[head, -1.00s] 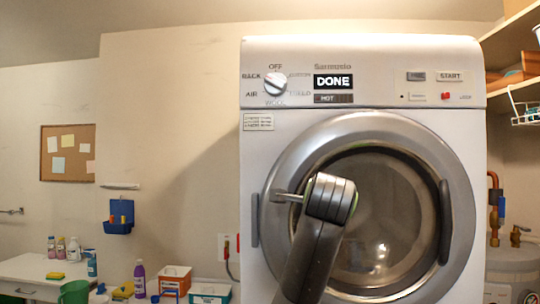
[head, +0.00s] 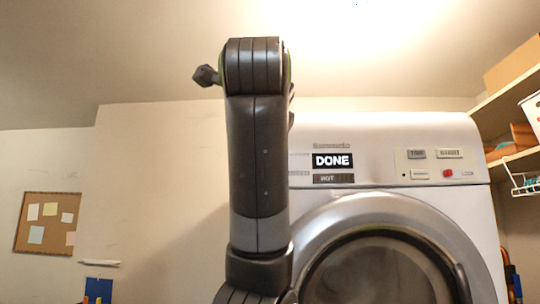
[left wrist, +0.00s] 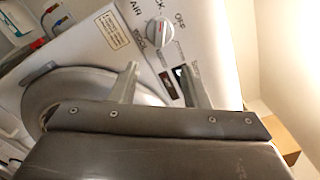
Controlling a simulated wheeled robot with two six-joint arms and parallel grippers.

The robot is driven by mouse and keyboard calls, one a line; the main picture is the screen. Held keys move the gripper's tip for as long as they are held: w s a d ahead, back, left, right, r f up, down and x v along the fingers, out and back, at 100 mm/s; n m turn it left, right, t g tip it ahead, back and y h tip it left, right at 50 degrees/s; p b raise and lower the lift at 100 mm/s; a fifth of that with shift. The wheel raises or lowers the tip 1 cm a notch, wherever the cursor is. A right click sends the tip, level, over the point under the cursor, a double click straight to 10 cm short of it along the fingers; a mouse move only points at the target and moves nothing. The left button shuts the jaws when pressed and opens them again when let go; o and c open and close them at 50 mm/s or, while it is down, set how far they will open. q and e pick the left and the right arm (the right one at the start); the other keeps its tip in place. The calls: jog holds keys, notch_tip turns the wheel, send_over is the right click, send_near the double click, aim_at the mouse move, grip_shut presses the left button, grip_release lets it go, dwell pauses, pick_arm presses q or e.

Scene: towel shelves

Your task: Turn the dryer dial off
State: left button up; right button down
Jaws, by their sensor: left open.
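The dryer (head: 400,127) is a white machine with a round grey-rimmed door and a display (head: 333,161) reading DONE. Its dial is hidden behind my upright arm in the head view. In the left wrist view the dial (left wrist: 160,30) is a round white knob with a raised grip, ringed by labels including OFF and AIR. Its exact setting is too small to tell. My left gripper (left wrist: 157,68) is open and empty, its two fingers apart, with the dial showing beyond and between the tips, not touched. My right gripper is not in view.
A corkboard (head: 47,223) with notes hangs on the left wall. Shelves (head: 515,85) with a box and a wire basket (head: 526,186) stand close at the dryer's right. Dryer buttons (head: 448,173) sit right of the display.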

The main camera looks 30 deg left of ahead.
pick_arm(q)
jog(key=p+x, duration=1)
jog(key=x, duration=0.6)
jog(key=shift+w+a, duration=0.3)
jog(key=shift+a, duration=0.05)
jog(key=shift+c, duration=0.4)
grip_shut()
